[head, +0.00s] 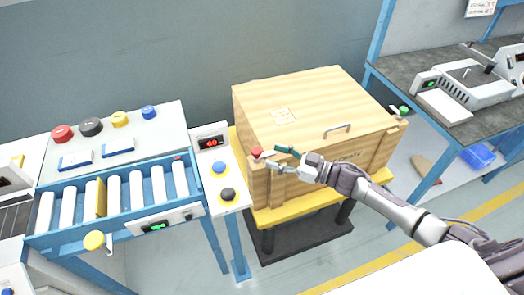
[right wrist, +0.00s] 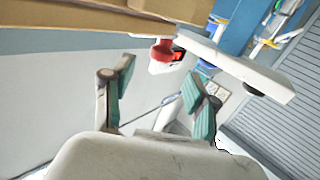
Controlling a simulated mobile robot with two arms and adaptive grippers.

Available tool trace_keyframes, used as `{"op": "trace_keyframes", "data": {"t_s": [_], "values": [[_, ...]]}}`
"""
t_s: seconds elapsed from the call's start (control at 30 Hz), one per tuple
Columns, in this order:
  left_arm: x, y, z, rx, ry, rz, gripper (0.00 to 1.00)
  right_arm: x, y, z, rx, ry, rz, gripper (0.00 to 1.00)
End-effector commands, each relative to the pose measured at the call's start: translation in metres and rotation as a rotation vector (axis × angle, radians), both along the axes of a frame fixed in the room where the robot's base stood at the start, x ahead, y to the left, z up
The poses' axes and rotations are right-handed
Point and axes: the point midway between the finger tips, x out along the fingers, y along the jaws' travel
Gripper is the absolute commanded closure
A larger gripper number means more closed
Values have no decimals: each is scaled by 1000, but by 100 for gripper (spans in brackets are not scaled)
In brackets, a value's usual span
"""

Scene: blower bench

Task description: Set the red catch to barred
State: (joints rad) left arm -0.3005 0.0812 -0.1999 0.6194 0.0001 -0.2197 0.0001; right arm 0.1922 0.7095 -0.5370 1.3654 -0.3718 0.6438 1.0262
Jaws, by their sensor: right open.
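The red catch (head: 257,153) is a red knob at the front left corner of a wooden crate (head: 300,95). It also shows in the right wrist view (right wrist: 163,51), beyond the fingers on a pale mount. Its exact setting is too small to read. My right gripper (head: 272,157) is just to the right of the red catch in the head view. In the right wrist view its two teal-padded fingers (right wrist: 158,82) are spread, with nothing between them and the catch ahead. I cannot tell whether a finger touches the catch. My left gripper is not in view.
A green catch (head: 404,111) is at the crate's right corner, and a metal handle (head: 337,131) is on its lid edge. A narrow panel with blue and black knobs (head: 220,168) stands close left, beside a roller conveyor (head: 137,190). A workbench (head: 458,128) stands right.

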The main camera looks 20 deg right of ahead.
Motion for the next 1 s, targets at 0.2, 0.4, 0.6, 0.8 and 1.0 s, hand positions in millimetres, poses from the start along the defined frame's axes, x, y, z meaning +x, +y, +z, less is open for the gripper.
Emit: {"op": "trace_keyframes", "data": {"t_s": [0.2, 0.4, 0.6, 0.8, 1.0], "values": [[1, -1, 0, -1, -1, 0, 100, -27, -29, -1, -2, 3, 0, 42], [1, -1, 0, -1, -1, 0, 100, -36, -40, 0, 1, 0, 0, 42], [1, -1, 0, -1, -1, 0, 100, -37, -40, 1, 1, -1, 0, 42], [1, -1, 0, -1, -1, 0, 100, -36, -40, 0, 1, -1, 0, 42], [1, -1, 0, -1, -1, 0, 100, -36, -35, -1, 1, -1, -19, 42]]}}
